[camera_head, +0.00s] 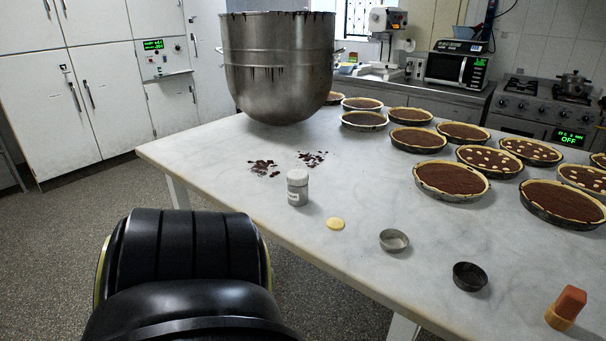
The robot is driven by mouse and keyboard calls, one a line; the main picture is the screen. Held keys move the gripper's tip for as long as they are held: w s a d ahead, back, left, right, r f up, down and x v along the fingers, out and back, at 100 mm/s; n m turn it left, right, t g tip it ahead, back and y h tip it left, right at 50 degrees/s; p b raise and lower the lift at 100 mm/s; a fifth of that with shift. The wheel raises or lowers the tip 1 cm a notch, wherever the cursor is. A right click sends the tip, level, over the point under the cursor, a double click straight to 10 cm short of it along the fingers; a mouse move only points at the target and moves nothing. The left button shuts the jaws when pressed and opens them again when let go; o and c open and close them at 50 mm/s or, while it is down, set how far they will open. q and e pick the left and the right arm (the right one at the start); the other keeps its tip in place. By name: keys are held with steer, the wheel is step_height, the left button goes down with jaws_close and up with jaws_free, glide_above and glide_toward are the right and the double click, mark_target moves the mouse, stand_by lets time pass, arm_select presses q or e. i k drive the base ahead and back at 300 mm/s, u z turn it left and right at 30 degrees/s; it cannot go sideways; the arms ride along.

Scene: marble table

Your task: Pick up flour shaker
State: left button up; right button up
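The flour shaker (298,190) is a small grey cylinder with a pale domed top and a label low on its side. It stands upright on the marble table (300,240), close to the near left edge. Nothing touches it and it is fully in view. Neither of my grippers shows in the head view. A large black rounded part at the bottom left looks like my own body, and it is apart from the shaker.
A big steel bowl (278,65) stands behind the shaker, with dark crumbs (263,168) before it. A yellow disc (335,224), an empty tin (394,240), a dark tin (469,276) and a brush (566,307) lie rightward. Several filled tarts (451,178) cover the far right.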

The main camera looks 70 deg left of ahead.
mark_target(297, 196)
steer(key=u, duration=0.9)
steer(key=i, duration=0.85)
steer(key=u, duration=0.9)
